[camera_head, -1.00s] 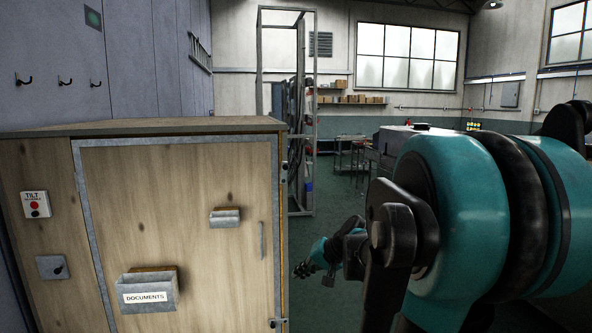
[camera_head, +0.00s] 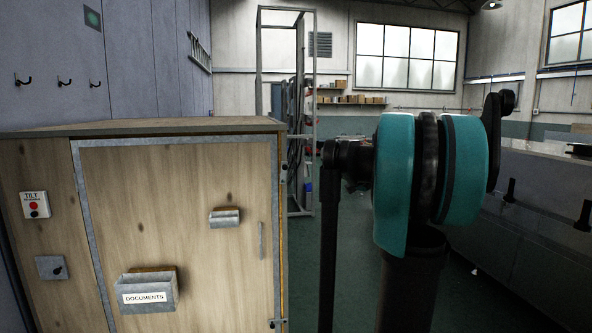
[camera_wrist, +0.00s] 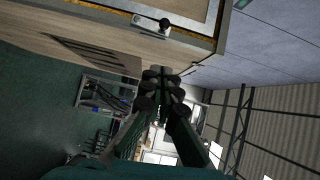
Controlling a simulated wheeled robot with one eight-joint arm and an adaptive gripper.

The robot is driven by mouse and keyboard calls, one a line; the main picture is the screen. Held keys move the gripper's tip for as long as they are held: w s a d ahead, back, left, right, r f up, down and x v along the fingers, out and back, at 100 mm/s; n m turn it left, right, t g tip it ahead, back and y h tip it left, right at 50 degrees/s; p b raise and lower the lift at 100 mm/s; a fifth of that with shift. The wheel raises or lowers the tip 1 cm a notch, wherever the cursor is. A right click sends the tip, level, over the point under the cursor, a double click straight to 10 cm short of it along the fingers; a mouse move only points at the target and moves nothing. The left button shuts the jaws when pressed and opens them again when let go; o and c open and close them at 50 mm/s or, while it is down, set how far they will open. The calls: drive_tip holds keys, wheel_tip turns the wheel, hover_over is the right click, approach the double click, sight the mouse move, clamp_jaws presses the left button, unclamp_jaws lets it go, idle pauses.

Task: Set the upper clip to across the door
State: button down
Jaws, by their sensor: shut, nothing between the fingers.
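The wooden door (camera_head: 190,190) with a metal frame fills the left of the head view and looks shut. The upper clip (camera_head: 284,166) is small at the upper part of its right edge. In the wrist view, what looks like the upper clip (camera_wrist: 151,25) is a pale plate with a dark knob, by the door's orange edge strip. Whether its lever lies across the door is hard to tell. My gripper (camera_wrist: 161,82) is shut and empty, below the clip in the wrist view and apart from it. It is not visible in the head view.
A lower clip (camera_head: 276,322) is at the door's bottom right. A documents holder (camera_head: 148,293) and a handle (camera_head: 225,217) stick out from the door. A metal frame rack (camera_head: 301,110) stands behind.

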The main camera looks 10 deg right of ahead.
approach(284, 174)
wheel_tip(284, 174, up, 3)
drive_tip(key=w, duration=0.3)
drive_tip(key=shift+w+a, duration=0.1)
drive_tip(key=shift+a, duration=0.9)
